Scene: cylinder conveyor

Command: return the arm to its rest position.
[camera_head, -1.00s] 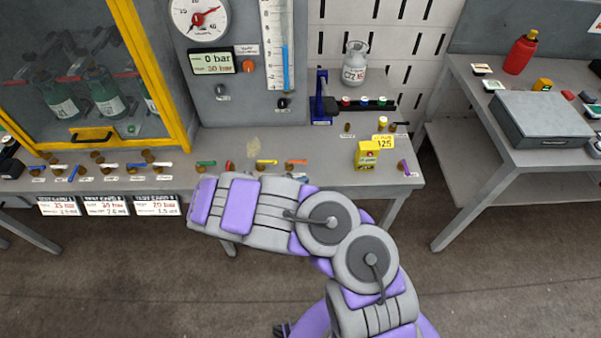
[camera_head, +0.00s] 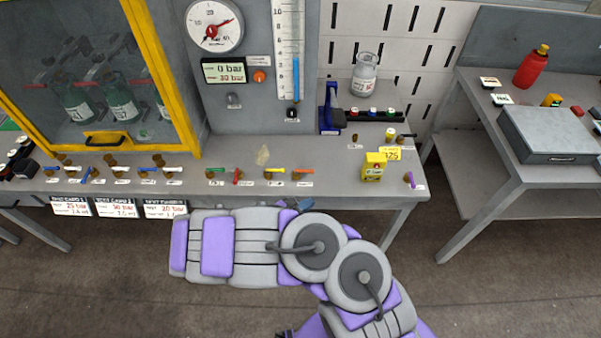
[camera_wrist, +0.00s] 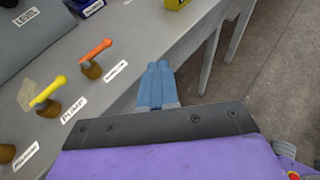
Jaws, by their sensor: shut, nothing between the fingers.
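My gripper (camera_wrist: 157,88) shows in the wrist view as two blue fingers pressed together, with nothing between them. It points past the front edge of the grey workbench (camera_wrist: 130,98). In the head view my purple and grey arm is folded in front of the bench, and a small blue part at the bench edge may be the gripper, mostly hidden behind the arm. In the wrist view a yellow-handled valve (camera_wrist: 47,92) and an orange-handled valve (camera_wrist: 95,55) stand on the bench to the left of the fingers, apart from them.
A side table at right holds a grey case (camera_head: 548,133) and red bottle (camera_head: 532,67). The floor before the bench is clear.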

